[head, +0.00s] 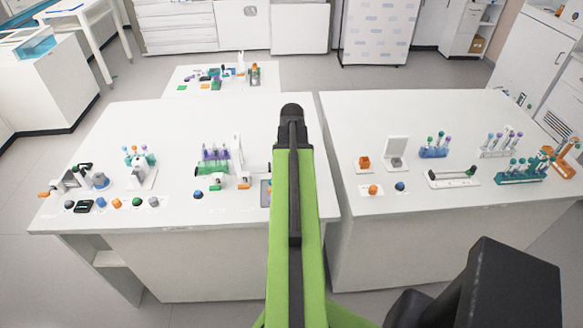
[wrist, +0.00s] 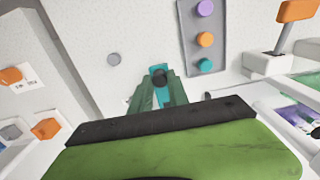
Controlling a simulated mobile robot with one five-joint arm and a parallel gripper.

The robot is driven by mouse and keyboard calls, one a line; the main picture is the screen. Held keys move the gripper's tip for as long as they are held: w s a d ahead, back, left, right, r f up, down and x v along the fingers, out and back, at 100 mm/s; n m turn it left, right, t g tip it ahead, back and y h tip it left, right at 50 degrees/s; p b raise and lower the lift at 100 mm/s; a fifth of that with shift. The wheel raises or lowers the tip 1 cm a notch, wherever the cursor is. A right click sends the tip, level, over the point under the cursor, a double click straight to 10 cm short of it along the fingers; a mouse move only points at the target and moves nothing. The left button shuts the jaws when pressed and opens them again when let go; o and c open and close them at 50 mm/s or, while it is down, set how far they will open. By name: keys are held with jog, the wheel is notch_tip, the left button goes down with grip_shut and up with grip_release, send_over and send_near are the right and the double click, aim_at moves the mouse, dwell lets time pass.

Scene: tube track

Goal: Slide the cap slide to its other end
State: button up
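My gripper's fingers are hidden behind my raised green arm in the head view. In the wrist view, green finger-like parts show beyond a black bar, around a teal piece with a dark round top (wrist: 159,78). I cannot tell whether they are shut on it.
In the wrist view, a grey plate (wrist: 188,52) carries purple, orange and teal round caps. An orange-topped lever (wrist: 295,11) stands at right, and orange blocks lie at left. Tube racks (head: 434,151) and small parts crowd both tables (head: 370,115). The right table's back is clear.

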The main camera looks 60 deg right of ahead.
grip_shut()
jog(key=shift+w+d, duration=0.9)
jog(key=shift+d, duration=0.25)
jog(key=shift+w+d, duration=0.85)
jog(key=shift+d, duration=0.3)
jog(key=shift+o, duration=2.2)
grip_release()
jog(key=shift+a, duration=0.1)
jog(key=shift+s+r, duration=0.1)
notch_tip(320, 180, up, 5)
jog(key=p, duration=0.5)
